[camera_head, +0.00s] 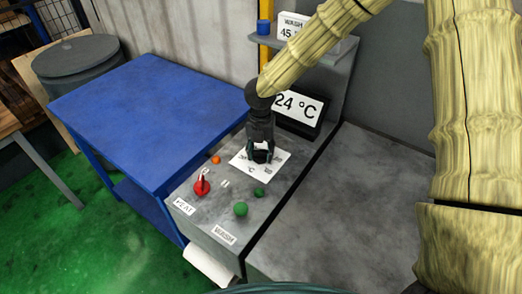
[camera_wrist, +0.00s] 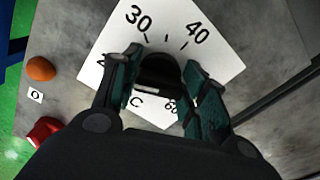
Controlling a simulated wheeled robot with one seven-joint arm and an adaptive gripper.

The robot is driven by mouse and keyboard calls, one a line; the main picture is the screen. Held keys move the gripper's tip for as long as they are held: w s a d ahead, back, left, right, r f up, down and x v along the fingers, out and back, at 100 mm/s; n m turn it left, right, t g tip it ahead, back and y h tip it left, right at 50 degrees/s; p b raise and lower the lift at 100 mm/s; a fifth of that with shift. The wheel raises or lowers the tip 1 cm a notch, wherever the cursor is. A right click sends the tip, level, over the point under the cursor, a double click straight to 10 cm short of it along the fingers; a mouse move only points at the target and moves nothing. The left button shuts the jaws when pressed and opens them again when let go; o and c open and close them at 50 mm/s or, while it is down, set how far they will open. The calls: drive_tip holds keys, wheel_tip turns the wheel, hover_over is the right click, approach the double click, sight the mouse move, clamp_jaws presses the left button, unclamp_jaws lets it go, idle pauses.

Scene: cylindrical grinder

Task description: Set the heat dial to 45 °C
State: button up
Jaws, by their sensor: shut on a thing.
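The heat dial is a black knob (camera_wrist: 160,72) on a white scale plate (camera_wrist: 200,52) marked 30 and 40, with other numbers partly hidden. In the head view the plate (camera_head: 277,160) lies on the grey console top. My gripper (camera_head: 262,153) reaches down over the plate, its fingers closed on the knob. In the wrist view the teal-padded fingers of my gripper (camera_wrist: 165,88) stand on both sides of the knob. I cannot tell which value the knob points to. The display (camera_head: 298,106) behind reads 24 °C.
A red switch (camera_head: 202,185) by a HEAT label (camera_head: 184,206), an orange button (camera_head: 216,160) and green buttons (camera_head: 241,208) are on the console. A WASH 45 sign (camera_head: 291,27) and a blue cylinder (camera_head: 263,27) stand on a shelf. A blue table (camera_head: 150,105) adjoins left.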

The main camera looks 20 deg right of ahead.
drive_tip(key=m+p, duration=0.1)
drive_tip(key=m, duration=0.6)
drive_tip(key=shift+m, duration=0.4)
drive_tip(key=m+p, duration=0.1)
drive_tip(key=m, duration=0.6)
drive_tip(key=shift+s, duration=0.1)
drive_tip(key=m, duration=0.6)
drive_tip(key=shift+m, duration=0.3)
drive_tip(key=m, duration=0.3)
drive_tip(key=shift+r+m+p, duration=0.1)
drive_tip(key=shift+m+p, duration=0.2)
drive_tip(key=shift+m, duration=1.8)
drive_tip(key=o, duration=1)
